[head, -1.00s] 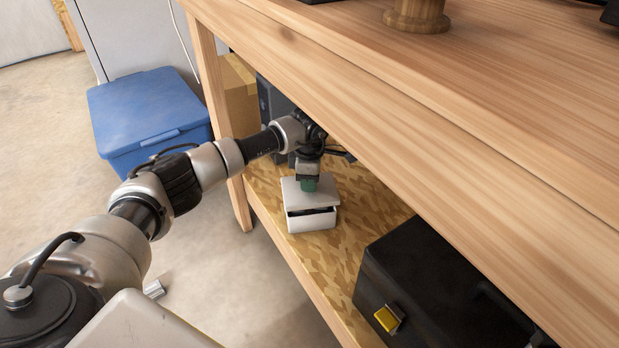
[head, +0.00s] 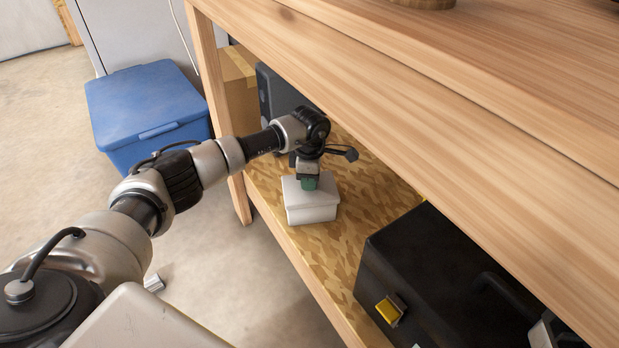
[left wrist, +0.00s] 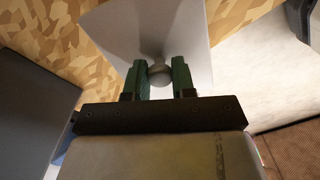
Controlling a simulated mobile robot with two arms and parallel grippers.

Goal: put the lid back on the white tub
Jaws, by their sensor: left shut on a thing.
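The white tub (head: 312,214) stands upright on the lower shelf of the wooden bench. Its white lid (head: 293,190) lies over the top, and no dark gap shows between them in the head view. My left gripper (head: 309,183) is above the lid, with its green fingers shut on the lid's round knob (left wrist: 160,74). In the left wrist view the lid (left wrist: 190,35) spreads out beyond the left gripper (left wrist: 160,80). The tub's inside is hidden. My right gripper is not in view.
A black case with a yellow latch (head: 391,309) stands on the shelf (head: 345,248) at the right. A dark box (head: 277,97) and a cardboard box (head: 238,95) stand behind. The bench top (head: 440,90) overhangs the shelf. A blue bin (head: 148,110) is on the floor.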

